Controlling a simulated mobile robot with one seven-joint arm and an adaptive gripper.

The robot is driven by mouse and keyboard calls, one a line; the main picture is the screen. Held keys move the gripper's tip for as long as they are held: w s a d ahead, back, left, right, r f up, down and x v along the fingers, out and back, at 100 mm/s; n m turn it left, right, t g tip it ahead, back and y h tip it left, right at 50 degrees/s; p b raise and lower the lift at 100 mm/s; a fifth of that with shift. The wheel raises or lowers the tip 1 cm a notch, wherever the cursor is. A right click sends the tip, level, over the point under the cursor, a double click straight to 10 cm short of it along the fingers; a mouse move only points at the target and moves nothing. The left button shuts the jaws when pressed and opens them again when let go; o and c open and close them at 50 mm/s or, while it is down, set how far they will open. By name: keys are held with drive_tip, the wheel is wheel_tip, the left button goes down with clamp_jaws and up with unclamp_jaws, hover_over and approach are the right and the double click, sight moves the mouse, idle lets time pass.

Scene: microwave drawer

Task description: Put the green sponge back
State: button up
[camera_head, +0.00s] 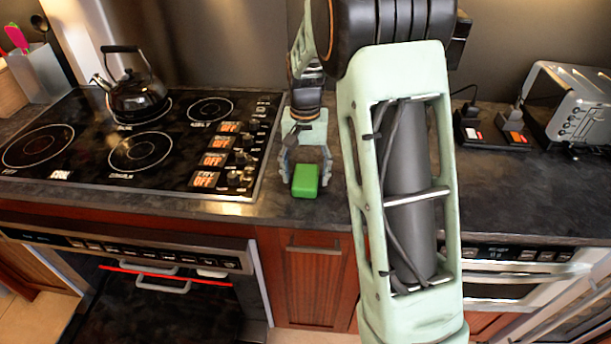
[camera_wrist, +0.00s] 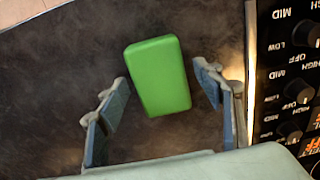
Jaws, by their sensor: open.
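The green sponge (camera_head: 305,181) lies on the dark countertop (camera_head: 275,209), just right of the cooktop and close to the counter's front edge. My gripper (camera_head: 306,168) is right behind it, open and pointing down toward the counter. In the wrist view the sponge (camera_wrist: 158,76) lies between and slightly beyond the two spread fingers of my gripper (camera_wrist: 164,92). A gap shows on both sides of the sponge, and neither finger visibly touches it.
The black cooktop (camera_head: 140,150) with its knobs is close on the left, with a kettle (camera_head: 135,95) on it. A toaster (camera_head: 574,105) stands at the far right. Cabinet doors (camera_head: 316,278) are below the counter. My arm hides part of the counter's middle.

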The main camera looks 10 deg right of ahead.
sight(306, 176)
wheel_tip(306, 176, up, 11)
drive_tip(key=shift+r, duration=0.2)
idle(0.3)
